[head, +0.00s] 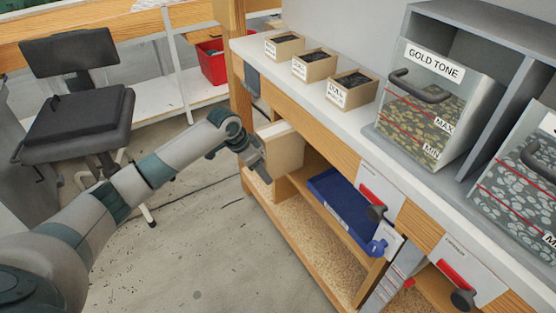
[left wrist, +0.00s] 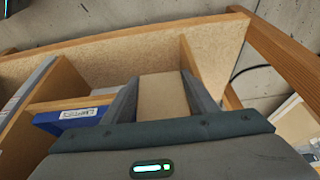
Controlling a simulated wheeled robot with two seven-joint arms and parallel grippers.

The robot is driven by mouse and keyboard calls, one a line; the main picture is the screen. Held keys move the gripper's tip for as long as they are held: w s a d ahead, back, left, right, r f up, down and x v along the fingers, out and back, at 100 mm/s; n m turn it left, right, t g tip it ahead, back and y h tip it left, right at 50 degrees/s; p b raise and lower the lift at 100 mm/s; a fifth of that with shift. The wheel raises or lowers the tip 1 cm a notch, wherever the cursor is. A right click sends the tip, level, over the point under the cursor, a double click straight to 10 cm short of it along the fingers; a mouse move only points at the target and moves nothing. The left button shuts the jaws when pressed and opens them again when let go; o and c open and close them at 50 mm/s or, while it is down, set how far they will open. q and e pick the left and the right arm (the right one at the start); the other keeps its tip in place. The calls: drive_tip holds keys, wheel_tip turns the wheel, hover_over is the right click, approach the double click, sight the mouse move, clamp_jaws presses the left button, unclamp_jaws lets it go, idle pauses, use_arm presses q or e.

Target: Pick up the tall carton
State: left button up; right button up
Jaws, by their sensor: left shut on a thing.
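The tall carton (head: 283,146) is a plain beige box at the left end of the bench's under-shelf, beside the bench's left post. My left gripper (head: 262,168) is at its near left side, with its fingers shut on it. In the left wrist view the carton (left wrist: 162,96) sits between the two dark fingers (left wrist: 163,100). Part of the carton is hidden by the gripper. I cannot tell whether its base touches the shelf. My right gripper is in neither view.
A blue bin (head: 340,208) lies on the shelf right of the carton; it also shows in the left wrist view (left wrist: 70,120). Small open boxes (head: 352,90) line the benchtop (head: 262,60) above. Red-handled dispensers (head: 372,200) stand at the right. A chair (head: 75,110) is at left.

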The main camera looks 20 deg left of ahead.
use_arm(q)
drive_tip(key=s+a, duration=0.3)
drive_tip(key=s, duration=0.2)
drive_tip(key=shift+a, duration=0.4)
